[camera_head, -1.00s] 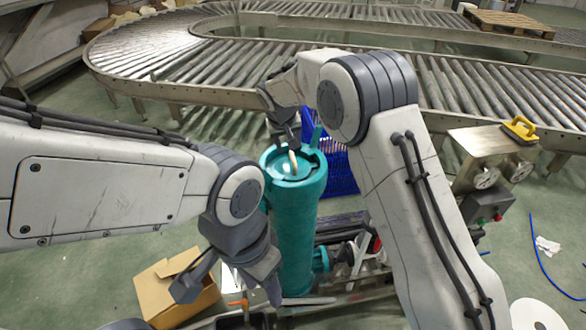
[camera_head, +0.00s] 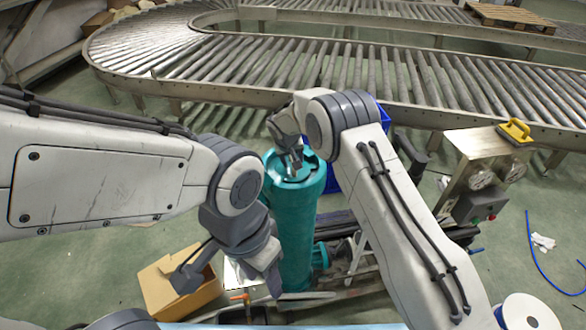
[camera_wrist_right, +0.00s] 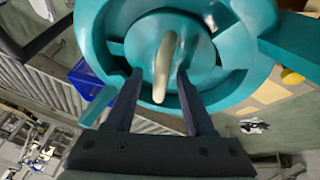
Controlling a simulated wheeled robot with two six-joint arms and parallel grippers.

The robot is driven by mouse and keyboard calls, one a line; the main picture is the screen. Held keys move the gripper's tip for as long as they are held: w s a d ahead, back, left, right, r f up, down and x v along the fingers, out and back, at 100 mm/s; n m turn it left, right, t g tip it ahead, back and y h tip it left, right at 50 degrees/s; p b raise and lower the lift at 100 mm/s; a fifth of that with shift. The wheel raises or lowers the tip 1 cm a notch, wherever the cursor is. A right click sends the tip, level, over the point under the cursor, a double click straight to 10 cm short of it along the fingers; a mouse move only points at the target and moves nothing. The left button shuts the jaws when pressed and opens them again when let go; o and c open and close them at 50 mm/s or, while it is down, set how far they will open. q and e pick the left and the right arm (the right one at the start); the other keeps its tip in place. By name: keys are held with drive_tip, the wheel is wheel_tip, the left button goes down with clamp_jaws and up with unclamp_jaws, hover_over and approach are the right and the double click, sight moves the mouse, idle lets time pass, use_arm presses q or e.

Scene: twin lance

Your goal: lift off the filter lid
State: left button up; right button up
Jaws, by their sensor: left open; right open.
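The teal filter housing (camera_head: 293,235) stands upright in the middle of the head view. Its round lid (camera_wrist_right: 200,62) fills the top of the right wrist view and carries a pale bar handle (camera_wrist_right: 164,68). My right gripper (camera_wrist_right: 158,84) is open, with one finger on each side of the handle and a gap to it on both sides. In the head view my right gripper (camera_head: 293,164) is over the lid and hides the handle. My left gripper (camera_head: 228,288) is open and empty, in front of the housing and lower than its top.
A cardboard box (camera_head: 178,288) sits on the floor left of the housing. A blue crate (camera_head: 383,118) is behind my right arm. A roller conveyor (camera_head: 300,62) crosses the back.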

clamp_jaws()
drive_tip(key=shift+r, duration=0.1)
idle(1.2)
